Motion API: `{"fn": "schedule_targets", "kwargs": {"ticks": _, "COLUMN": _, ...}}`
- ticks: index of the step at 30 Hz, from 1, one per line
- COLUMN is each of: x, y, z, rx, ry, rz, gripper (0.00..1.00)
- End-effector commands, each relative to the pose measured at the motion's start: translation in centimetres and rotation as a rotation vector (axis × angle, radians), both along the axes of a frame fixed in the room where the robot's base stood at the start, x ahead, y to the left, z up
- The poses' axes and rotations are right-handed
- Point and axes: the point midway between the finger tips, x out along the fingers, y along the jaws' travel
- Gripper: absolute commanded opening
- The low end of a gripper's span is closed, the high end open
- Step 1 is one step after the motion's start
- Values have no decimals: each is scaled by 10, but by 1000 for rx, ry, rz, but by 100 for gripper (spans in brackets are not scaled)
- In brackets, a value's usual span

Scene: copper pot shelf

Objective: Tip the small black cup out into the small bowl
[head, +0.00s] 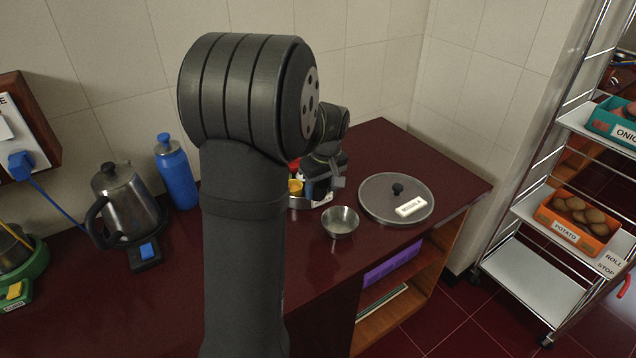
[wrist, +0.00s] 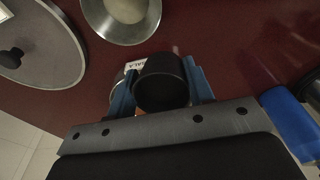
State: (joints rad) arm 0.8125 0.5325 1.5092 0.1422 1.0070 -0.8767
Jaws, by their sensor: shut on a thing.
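My gripper (head: 324,186) is over the back of the counter, behind and left of the small metal bowl (head: 340,222). In the wrist view its blue fingers stand on either side of the small black cup (wrist: 161,84), and my gripper (wrist: 160,90) is shut on it. The cup's dark face is toward the wrist camera, and its contents cannot be made out. In the head view the cup cannot be told apart from the dark gripper. The small bowl (wrist: 150,28) is apart from the cup in the wrist view, with a pale round patch inside.
A round lid (head: 376,209) lies right of the bowl. A blue bottle (head: 176,172) and a kettle (head: 125,204) stand left. The counter in front of the bowl is clear.

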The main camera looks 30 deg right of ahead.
Motion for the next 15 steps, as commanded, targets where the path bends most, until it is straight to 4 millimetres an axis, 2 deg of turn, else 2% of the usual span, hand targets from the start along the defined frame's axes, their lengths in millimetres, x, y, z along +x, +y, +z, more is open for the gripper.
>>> {"fn": "schedule_targets", "kwargs": {"ticks": 15, "x": -9, "y": -6, "z": -25, "rx": 112, "ry": -195, "rz": -4, "gripper": 26}}
